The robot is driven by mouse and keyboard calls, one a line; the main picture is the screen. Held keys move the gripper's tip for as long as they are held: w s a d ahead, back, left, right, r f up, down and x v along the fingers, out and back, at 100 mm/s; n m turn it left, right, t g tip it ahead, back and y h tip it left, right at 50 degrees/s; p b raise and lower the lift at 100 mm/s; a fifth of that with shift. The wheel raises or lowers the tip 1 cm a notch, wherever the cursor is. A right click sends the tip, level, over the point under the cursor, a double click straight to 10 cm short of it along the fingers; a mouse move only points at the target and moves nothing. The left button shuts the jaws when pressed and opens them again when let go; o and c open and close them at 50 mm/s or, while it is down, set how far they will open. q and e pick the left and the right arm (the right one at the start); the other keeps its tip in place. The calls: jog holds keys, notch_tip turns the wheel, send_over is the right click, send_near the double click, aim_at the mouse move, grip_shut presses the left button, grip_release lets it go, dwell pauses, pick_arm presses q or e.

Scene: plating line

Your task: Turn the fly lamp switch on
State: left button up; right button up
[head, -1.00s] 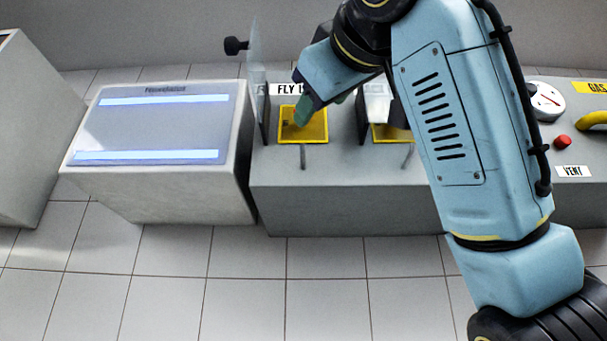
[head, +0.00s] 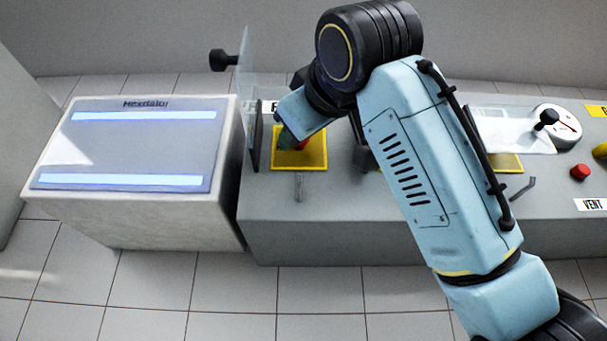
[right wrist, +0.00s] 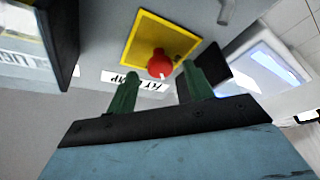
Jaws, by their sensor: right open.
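The fly lamp switch is a red knob (head: 302,146) on a yellow plate (head: 314,161), mostly hidden by my right gripper in the head view. In the right wrist view the red knob (right wrist: 160,62) stands on the yellow plate (right wrist: 142,46), beside an upside-down label (right wrist: 148,85) whose letters read as LAMP and FLY. My right gripper (right wrist: 162,72) is open, its green fingers on either side of the knob in the picture. I cannot tell whether they touch it. The clear cover (head: 247,85) stands raised at the left of the plate. My left gripper is not in view.
A Hexdator panel (head: 135,145) stands to the left. To the right are a second clear cover (head: 515,135), a round dial (head: 560,125), a red button (head: 580,172) and a VENT label (head: 591,205). A grey handle (head: 299,188) sits below the yellow plate.

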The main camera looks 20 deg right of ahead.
jog(key=shift+w+r, duration=0.15)
jog(key=shift+w, duration=0.55)
jog(key=shift+s, duration=0.1)
jog(key=c, duration=1)
jog(key=shift+o, duration=0.2)
jog(key=m+h+b, duration=0.1)
jog(key=m, duration=0.1)
jog(key=m+h+b, duration=0.1)
jog(key=m, duration=0.2)
jog(key=shift+a+f+t, duration=0.2)
jog(key=shift+t, duration=0.1)
jog(key=m+h+b, duration=0.1)
jog(key=m+h, duration=0.1)
jog(key=m, duration=0.1)
jog(key=shift+m, duration=0.3)
jog(key=shift+r+m+h, duration=0.1)
jog(key=shift+m+h, duration=0.8)
jog(key=shift+m, duration=0.6)
